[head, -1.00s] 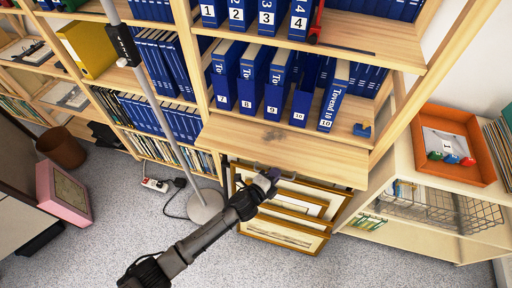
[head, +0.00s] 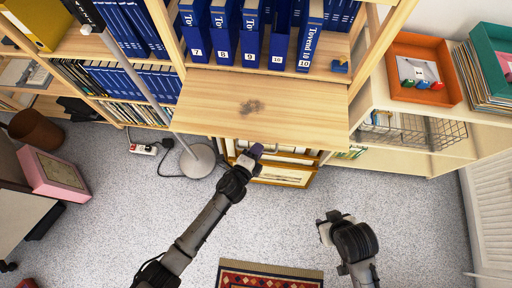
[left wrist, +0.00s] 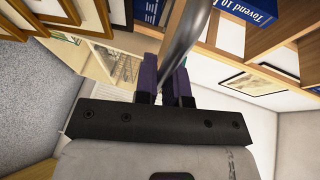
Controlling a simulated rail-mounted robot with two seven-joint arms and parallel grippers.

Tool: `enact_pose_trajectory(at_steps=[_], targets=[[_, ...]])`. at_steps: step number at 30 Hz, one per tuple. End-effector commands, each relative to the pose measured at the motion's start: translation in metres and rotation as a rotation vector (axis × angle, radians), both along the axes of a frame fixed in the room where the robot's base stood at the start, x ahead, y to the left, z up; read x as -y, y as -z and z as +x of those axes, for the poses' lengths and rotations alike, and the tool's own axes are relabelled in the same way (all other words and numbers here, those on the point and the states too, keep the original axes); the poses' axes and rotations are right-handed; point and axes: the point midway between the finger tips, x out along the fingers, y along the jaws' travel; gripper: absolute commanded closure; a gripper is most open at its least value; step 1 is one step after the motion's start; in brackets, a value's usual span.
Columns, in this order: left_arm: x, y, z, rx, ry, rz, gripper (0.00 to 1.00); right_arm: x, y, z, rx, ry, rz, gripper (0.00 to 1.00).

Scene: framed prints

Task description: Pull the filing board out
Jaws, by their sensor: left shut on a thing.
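The filing board (head: 255,112) is a light wooden board with a dark knot, sticking out of the bookcase below the numbered blue binders.
Framed prints (head: 285,175) stand under the board. A lamp base (head: 197,160) stands on the floor left of it. A low shelf with an orange tray (head: 425,68) and wire basket (head: 410,132) is at the right. The carpet in front is clear, with a patterned rug (head: 270,275).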

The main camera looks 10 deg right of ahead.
Motion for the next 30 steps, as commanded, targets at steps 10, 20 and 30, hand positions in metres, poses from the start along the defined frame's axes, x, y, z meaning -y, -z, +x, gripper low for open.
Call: enact_pose_trajectory(at_steps=[10, 20, 30], targets=[[0.0, -0.001, 0.0, 0.001, 0.001, -0.001, 0.66, 0.0, 0.0, 0.0, 0.0, 0.0, 0.0, 0.57], [-0.004, -0.001, -0.005, -0.002, 0.0, 0.0, 0.66, 0.0, -0.003, 0.0, 0.0, 0.0, 0.0, 0.57], [-0.04, -0.014, -0.054, -0.003, 0.0, 0.001, 0.66, 0.0, -0.018, 0.001, 0.001, 0.001, 0.0, 0.57]])
